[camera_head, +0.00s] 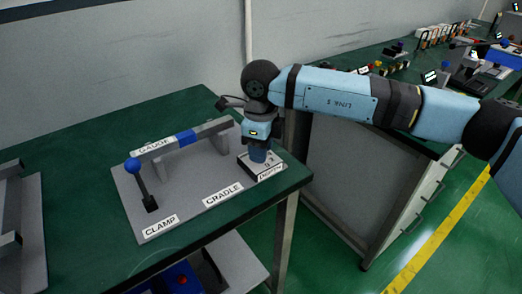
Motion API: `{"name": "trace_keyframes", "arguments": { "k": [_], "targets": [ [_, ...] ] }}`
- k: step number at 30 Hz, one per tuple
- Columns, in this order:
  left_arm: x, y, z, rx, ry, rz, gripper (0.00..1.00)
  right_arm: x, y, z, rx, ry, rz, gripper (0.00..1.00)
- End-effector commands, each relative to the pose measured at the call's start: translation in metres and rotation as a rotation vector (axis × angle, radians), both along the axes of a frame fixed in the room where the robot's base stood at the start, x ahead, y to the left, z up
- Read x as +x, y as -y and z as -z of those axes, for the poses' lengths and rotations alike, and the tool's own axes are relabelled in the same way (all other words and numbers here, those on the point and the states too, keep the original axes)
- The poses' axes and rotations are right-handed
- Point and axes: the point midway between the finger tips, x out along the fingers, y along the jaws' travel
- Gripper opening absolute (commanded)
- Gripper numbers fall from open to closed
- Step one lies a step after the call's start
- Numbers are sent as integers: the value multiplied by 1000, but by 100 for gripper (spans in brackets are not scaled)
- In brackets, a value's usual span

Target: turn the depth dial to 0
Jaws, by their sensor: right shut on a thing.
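The depth dial's dark base (246,165) is on the right corner of a grey fixture plate (190,209), behind a white DEPTH label (270,172). My right gripper (259,155) points down over this base, shut on the dial. The gripper hides most of the dial, and I cannot read its setting. My left gripper is not in view.
The plate carries a lever with a blue ball (132,165) and a raised grey bar with a blue block (186,138). CLAMP, CRADLE and GAUGE labels lie around it. The green table (95,144) has free room at the back left. Another bench stands at the right.

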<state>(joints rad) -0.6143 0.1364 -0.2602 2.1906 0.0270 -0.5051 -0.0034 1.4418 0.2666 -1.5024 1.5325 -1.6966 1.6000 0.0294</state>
Motion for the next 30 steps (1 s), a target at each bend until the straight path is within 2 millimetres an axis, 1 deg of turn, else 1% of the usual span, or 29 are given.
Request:
{"name": "trace_keyframes", "arguments": {
  "k": [6, 15, 21, 30],
  "targets": [
    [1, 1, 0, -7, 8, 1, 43, 0, 0, 0, 0, 1, 175, 12],
    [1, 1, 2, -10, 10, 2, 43, 0, 0, -1, 1, 1, 334, 12],
    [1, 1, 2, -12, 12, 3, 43, 0, 0, -1, 2, 2, 382, 12],
    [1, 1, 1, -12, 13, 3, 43, 0, 0, -2, 2, 2, 396, 12]
  ]
}}
